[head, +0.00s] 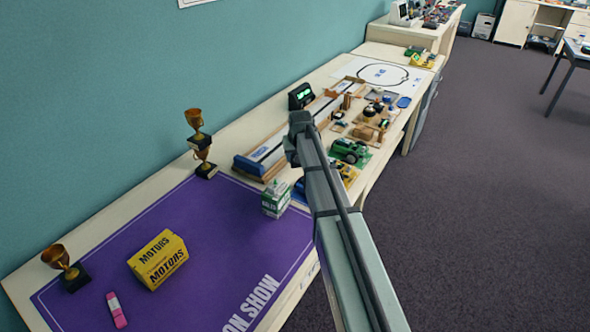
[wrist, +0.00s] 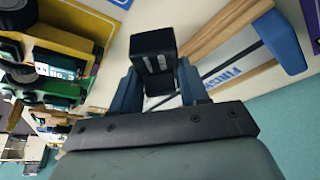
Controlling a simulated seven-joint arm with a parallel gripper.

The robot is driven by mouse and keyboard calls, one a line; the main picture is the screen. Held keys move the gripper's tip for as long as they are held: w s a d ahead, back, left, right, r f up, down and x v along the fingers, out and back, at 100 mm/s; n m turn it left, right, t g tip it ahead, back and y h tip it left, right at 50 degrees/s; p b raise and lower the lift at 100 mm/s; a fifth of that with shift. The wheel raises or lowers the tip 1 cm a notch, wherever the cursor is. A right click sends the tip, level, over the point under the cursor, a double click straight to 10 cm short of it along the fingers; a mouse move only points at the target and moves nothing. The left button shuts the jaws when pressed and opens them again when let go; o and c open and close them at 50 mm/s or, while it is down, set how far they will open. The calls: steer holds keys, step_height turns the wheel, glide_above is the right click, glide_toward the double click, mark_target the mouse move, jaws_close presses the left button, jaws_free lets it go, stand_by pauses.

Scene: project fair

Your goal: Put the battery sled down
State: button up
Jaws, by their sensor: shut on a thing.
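My gripper (wrist: 160,88) has two blue fingers shut on a small black block with pale stripes, which I take to be the battery sled (wrist: 153,50). The sled sticks out past the fingertips, over the table top. Whether it touches the table cannot be told. In the head view my arm reaches over the table's right side, and its end hides the gripper and the sled.
A wooden track (head: 290,133) with blue ends lies behind my arm; its finish end (wrist: 235,70) shows close to the sled. Toy cars (head: 348,150) sit right of it. A purple mat (head: 205,222) holds a yellow motors box (head: 158,260) and a green-white box (head: 276,198), with free room between.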

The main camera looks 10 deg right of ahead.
steer(key=shift+f, duration=3.1)
steer(key=o, duration=1.1)
steer(key=v, duration=1.2)
steer(key=shift+r, duration=0.1)
